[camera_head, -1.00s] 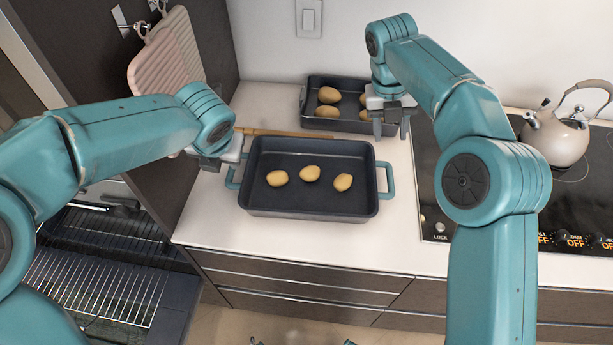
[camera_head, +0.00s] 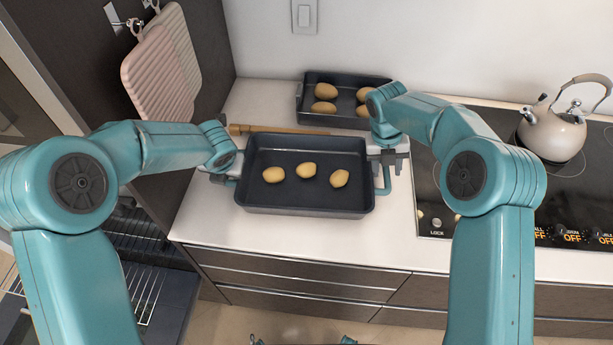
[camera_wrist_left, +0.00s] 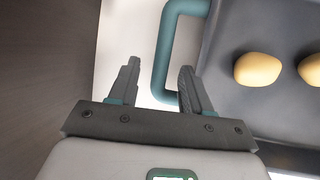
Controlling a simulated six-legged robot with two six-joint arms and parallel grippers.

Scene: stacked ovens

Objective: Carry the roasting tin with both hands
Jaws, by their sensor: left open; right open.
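The dark grey roasting tin (camera_head: 305,200) stands on the white counter with three potatoes (camera_head: 306,170) in it. It has a teal handle at each end. My left gripper (camera_head: 222,172) is at its left end; in the left wrist view this gripper (camera_wrist_left: 155,85) is open. The left teal handle (camera_wrist_left: 167,50) shows there by the right finger, partly hidden behind it. My right gripper (camera_head: 391,165) is open at the right teal handle (camera_head: 384,182), close to or around it; I cannot tell whether it touches.
A second dark tin (camera_head: 318,121) with several potatoes stands behind. A wooden utensil (camera_head: 270,130) lies behind the front tin. A kettle (camera_head: 553,133) stands on the black hob (camera_head: 480,125) at right. An open oven (camera_head: 140,270) is at lower left. Pink boards (camera_head: 163,70) hang on the left.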

